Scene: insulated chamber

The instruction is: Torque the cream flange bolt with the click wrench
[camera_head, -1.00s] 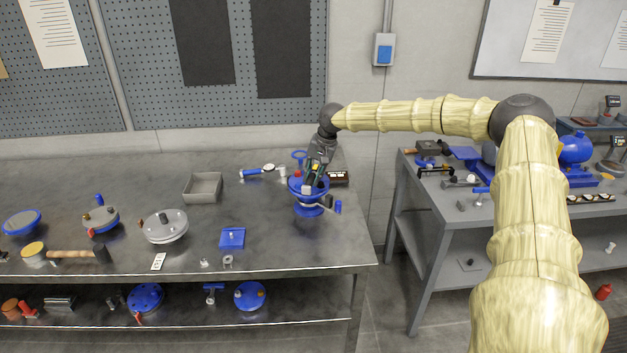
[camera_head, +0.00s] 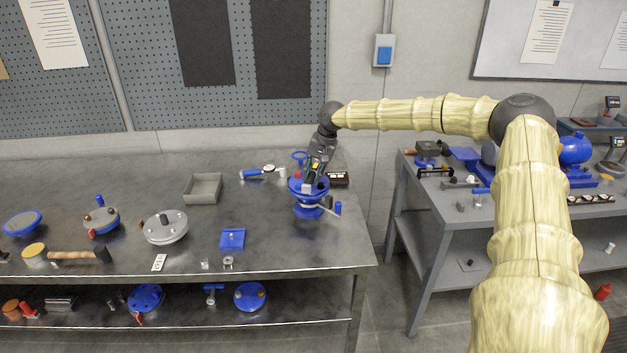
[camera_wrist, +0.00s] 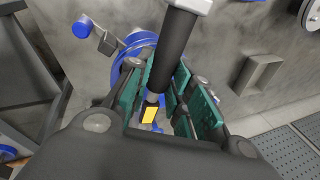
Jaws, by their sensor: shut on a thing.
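My gripper (camera_head: 315,178) is at the blue flanged fixture (camera_head: 308,211) near the right end of the bench. In the wrist view its green-padded fingers (camera_wrist: 170,98) are shut on a dark cylindrical handle (camera_wrist: 175,48) with a pale metal end, which looks like the click wrench. A yellow patch (camera_wrist: 149,114) shows low between the fingers; I cannot tell whether it belongs to the tool or the fixture. The blue fixture (camera_wrist: 137,44) lies behind the fingers. The cream bolt and the tool's working end cannot be made out, so contact between them is unclear.
A dial tool with a blue handle (camera_head: 262,173) lies left of the fixture. A grey tray (camera_head: 203,188), a blue block (camera_head: 232,239) and a grey flange disc (camera_head: 166,227) stand further left. A black display box (camera_head: 337,179) sits right of the gripper. A crank sticks out from the fixture.

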